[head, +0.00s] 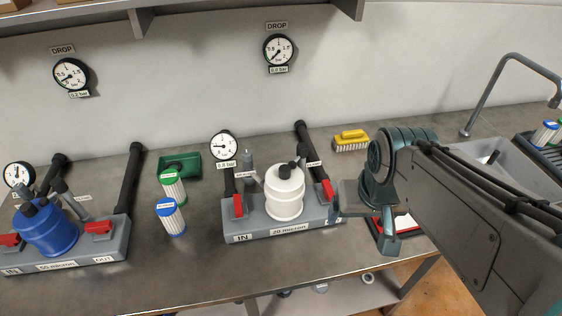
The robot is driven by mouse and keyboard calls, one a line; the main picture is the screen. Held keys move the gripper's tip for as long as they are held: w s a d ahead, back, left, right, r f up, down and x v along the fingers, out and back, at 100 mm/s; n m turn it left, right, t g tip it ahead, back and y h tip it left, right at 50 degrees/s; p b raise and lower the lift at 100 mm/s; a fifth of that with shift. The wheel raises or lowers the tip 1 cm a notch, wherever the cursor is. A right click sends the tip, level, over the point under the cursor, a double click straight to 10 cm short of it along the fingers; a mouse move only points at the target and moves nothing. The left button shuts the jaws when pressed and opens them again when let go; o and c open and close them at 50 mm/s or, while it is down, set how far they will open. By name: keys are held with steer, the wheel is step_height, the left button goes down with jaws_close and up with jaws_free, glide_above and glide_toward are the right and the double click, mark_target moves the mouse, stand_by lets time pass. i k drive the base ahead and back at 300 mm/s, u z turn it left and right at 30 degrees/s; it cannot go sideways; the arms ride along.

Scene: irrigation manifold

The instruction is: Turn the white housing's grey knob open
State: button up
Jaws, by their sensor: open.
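The white housing (285,191) stands upright on a grey base marked "20 micron", near the middle of the bench. A grey knob-like fitting (247,159) sticks up behind its left side, above a small label. A darker fitting (302,153) stands at its right rear by another label; I cannot read either label or tell how the knob is set. My gripper (364,223) is open and empty, just right of the base's right end, apart from the housing and the grey fitting. My gripper hides part of the base's right end.
Red handles (238,206) sit at both ends of the base. A blue housing (46,230) on a similar base is at far left. Two filter cartridges (171,217) and a green tray (180,165) stand between. A yellow brush (352,140) lies behind my gripper; a sink (490,157) is right.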

mark_target(247, 156)
steer(key=z, duration=0.05)
steer(key=k, duration=0.5)
steer(key=u, duration=3.35)
steer(key=k, duration=1.3)
steer(key=z, duration=1.9)
steer(key=i, duration=0.5)
